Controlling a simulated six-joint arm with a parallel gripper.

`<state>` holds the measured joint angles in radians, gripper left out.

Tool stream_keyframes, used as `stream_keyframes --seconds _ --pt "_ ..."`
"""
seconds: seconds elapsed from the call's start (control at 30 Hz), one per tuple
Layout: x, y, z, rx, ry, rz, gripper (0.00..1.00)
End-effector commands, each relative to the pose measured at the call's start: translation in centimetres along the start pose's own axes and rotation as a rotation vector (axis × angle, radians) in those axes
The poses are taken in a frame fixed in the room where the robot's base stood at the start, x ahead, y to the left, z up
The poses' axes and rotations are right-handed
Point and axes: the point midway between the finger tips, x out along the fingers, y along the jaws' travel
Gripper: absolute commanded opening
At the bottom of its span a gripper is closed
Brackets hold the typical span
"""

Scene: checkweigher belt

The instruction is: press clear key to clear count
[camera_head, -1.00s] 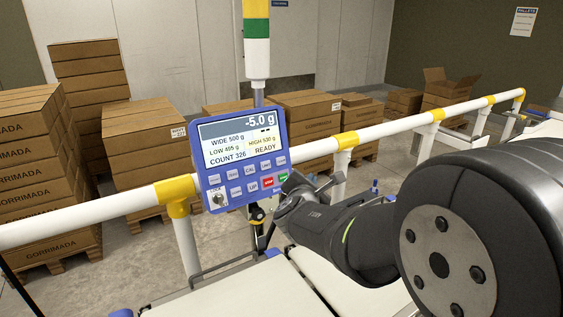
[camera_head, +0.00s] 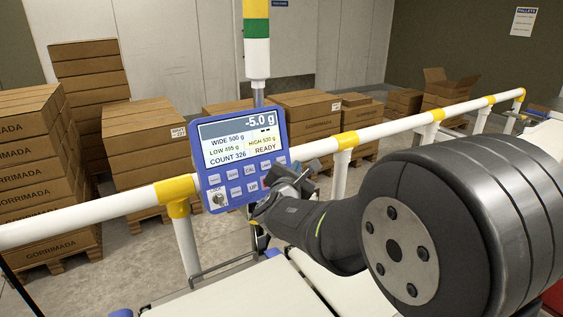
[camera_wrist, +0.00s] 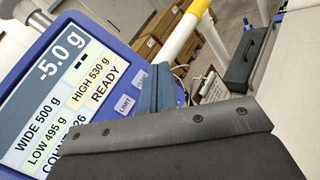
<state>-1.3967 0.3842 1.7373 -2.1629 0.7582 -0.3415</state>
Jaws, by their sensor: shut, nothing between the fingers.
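A blue indicator panel (camera_head: 207,186) shows -5.0 g, COUNT 326 and READY in the head view. Its upper key row runs to a last key (camera_head: 280,161) at the right; that label is too small to read there. In the wrist view the panel (camera_wrist: 97,28) fills the left, with the LIMIT key (camera_wrist: 124,104) and another key (camera_wrist: 141,77) beside it, its label hard to read. My gripper (camera_head: 287,176) is shut and empty in front of the panel's lower right, hiding the green key and part of the red one. Its blue-grey fingers (camera_wrist: 157,88) overlap the panel's edge; contact cannot be told.
A white and yellow rail (camera_head: 110,205) runs behind the panel. A signal post (camera_head: 257,55) stands above it. White belt surfaces (camera_head: 240,295) lie below. Stacked cartons (camera_head: 140,145) stand beyond the rail.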

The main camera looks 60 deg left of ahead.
Motion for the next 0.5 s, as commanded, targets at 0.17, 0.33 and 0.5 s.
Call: stream_keyframes --seconds 0.17,0.33,0.5 --pt "1.8 1.3 -1.4 -0.001 0.001 -0.001 0.00" --pt "3.0 2.2 -2.2 0.000 0.000 0.000 0.00" --pt "3.6 2.6 -2.6 0.000 0.000 0.000 0.00"
